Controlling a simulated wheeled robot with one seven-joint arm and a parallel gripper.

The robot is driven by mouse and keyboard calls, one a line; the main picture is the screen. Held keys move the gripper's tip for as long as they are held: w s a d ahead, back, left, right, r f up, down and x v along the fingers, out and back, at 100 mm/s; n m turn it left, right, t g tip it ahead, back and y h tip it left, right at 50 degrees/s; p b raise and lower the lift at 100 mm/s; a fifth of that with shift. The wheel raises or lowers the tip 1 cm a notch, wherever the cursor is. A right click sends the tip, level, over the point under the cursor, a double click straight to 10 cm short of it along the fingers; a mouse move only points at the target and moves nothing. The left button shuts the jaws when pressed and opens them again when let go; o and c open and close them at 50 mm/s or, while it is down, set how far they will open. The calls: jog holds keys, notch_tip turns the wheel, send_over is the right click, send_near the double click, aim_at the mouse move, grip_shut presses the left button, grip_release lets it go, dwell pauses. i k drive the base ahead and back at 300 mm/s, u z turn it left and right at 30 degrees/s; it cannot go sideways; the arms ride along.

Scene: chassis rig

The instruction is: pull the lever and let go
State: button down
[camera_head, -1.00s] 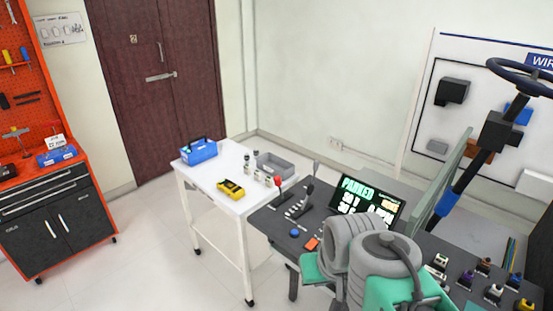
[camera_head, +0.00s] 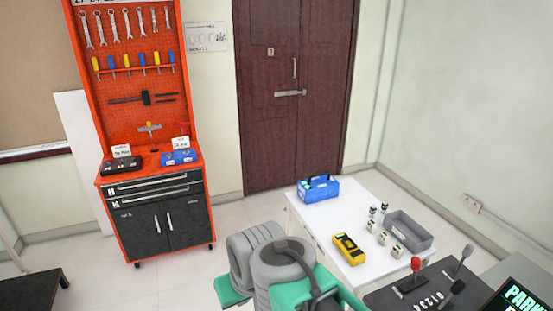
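The dark control console (camera_head: 385,298) shows at the bottom right, partly cut off by the frame edge. On it stand a lever with a red knob (camera_head: 416,264), a lever with a grey knob (camera_head: 466,253) and a short black lever (camera_head: 455,289). I cannot tell from this view which of them is the task's lever. My gripper is not visible, and no finger touches any of these levers in view.
A white table (camera_head: 315,229) behind the console holds a blue toolbox (camera_head: 318,190), a yellow device (camera_head: 349,249), a grey bin (camera_head: 409,232) and several small parts. An orange tool cabinet (camera_head: 158,215) stands at the left. A screen (camera_head: 517,299) is cut off at bottom right.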

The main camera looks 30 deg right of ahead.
aim_at(468, 249)
jog(key=u, duration=0.1)
jog(key=i, duration=1.6)
jog(key=z, duration=0.9)
jog(key=i, duration=1)
jog(key=z, duration=1.3)
jog(key=i, duration=0.35)
jog(key=z, duration=0.25)
